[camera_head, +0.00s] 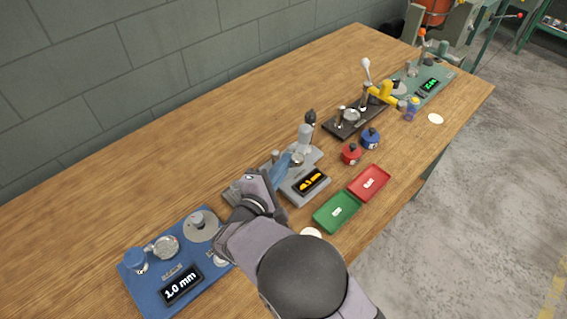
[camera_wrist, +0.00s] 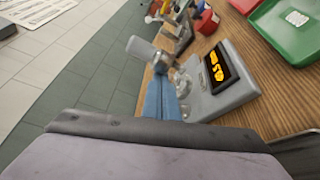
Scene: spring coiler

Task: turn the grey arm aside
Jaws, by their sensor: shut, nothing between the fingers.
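The grey machine (camera_head: 318,196) with an orange-lit display stands mid-table; it also shows in the wrist view (camera_wrist: 231,99). A grey cylindrical part (camera_head: 304,139), which looks like the grey arm, rises at its back near a black knob (camera_head: 310,117). In the wrist view the grey part (camera_wrist: 143,50) sticks out to the left beyond my fingers. My gripper (camera_head: 290,158) is shut and empty, its blue fingers beside the round metal parts of the machine. The fingers also show in the wrist view (camera_wrist: 160,82). I cannot tell whether they touch the arm. My wrist hides the machine's left part.
A blue machine (camera_head: 150,285) reading 1.0 mm stands at the left. Green (camera_head: 322,222) and red (camera_head: 383,178) trays lie in front. Red (camera_head: 351,154) and blue (camera_head: 371,138) pots and a black-based press (camera_head: 343,131) stand to the right. The wooden table behind is clear.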

